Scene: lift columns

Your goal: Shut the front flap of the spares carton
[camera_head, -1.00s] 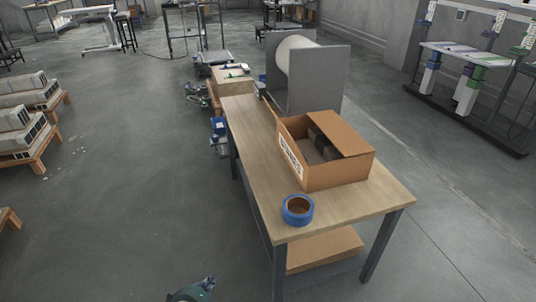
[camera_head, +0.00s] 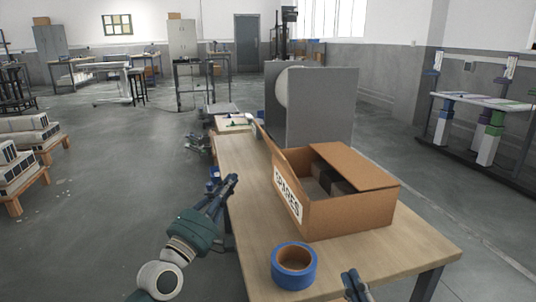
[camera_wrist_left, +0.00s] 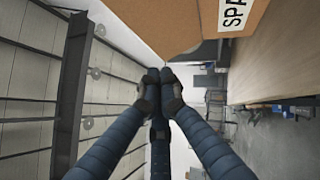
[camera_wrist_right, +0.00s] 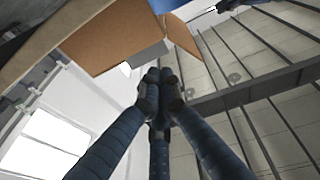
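The spares carton (camera_head: 350,212) sits on the wooden table, its SPARES label (camera_head: 287,197) on the side facing left. One broad top flap (camera_head: 352,165) lies slanted over the right part of the opening. The left part is open and shows dark blocks (camera_head: 328,180) inside. I cannot clearly make out a separate front flap. My left gripper (camera_head: 233,180) is shut and empty, left of the carton and apart from it; the carton (camera_wrist_left: 200,25) shows above it in the left wrist view. My right gripper (camera_head: 351,274) is shut and empty, in front of the carton. The right wrist view shows the carton (camera_wrist_right: 110,45) too.
A grey panelled holder with a white roll (camera_head: 320,108) stands behind the carton. Table surface is bare at the carton's left and front right.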

